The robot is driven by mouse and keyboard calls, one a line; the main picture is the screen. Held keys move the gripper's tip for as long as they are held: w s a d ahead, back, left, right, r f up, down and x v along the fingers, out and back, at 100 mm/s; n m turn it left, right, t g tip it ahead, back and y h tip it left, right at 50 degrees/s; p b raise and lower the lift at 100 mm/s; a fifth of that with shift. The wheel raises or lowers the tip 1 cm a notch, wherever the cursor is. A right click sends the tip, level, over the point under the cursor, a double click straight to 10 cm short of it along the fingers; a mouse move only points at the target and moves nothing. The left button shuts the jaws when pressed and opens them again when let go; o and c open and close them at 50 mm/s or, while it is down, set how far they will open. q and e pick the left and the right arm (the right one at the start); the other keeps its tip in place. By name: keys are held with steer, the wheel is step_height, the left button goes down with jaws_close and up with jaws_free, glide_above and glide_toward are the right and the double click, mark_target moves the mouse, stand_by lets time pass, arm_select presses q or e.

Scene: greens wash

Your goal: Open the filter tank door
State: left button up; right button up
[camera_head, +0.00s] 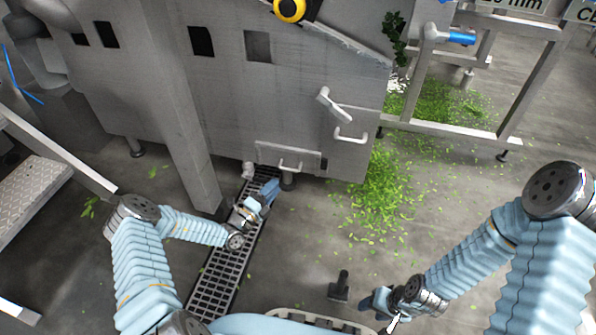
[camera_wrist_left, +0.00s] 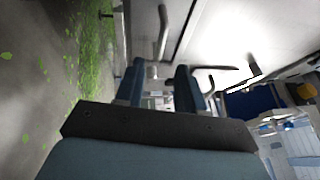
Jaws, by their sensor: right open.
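The filter tank is a large grey metal body (camera_head: 270,95). Low on its front is a small panel door (camera_head: 265,151) with a bar handle (camera_head: 290,165); the panel looks closed. Another bar handle (camera_head: 350,136) and a lever (camera_head: 333,104) sit higher on the right. My left gripper (camera_head: 268,190) is just below and in front of the small panel, apart from its handle. In the left wrist view its fingers (camera_wrist_left: 157,85) are spread with a gap between them; a bar (camera_wrist_left: 162,30) shows beyond. My right gripper (camera_head: 376,304) is open and empty above the floor at lower right.
A floor drain grate (camera_head: 222,272) runs under my left arm. A grey post (camera_head: 188,150) stands left of it. Green leaf scraps (camera_head: 380,195) cover the floor right of the tank. A metal frame (camera_head: 450,127) stands at upper right. A dark upright object (camera_head: 341,285) is near my base.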

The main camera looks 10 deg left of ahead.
mark_target(290, 170)
arm_select(q)
steer(key=b+x, duration=0.1)
steer(key=x, duration=0.8)
steer(key=shift+w, duration=0.15)
jaws_close()
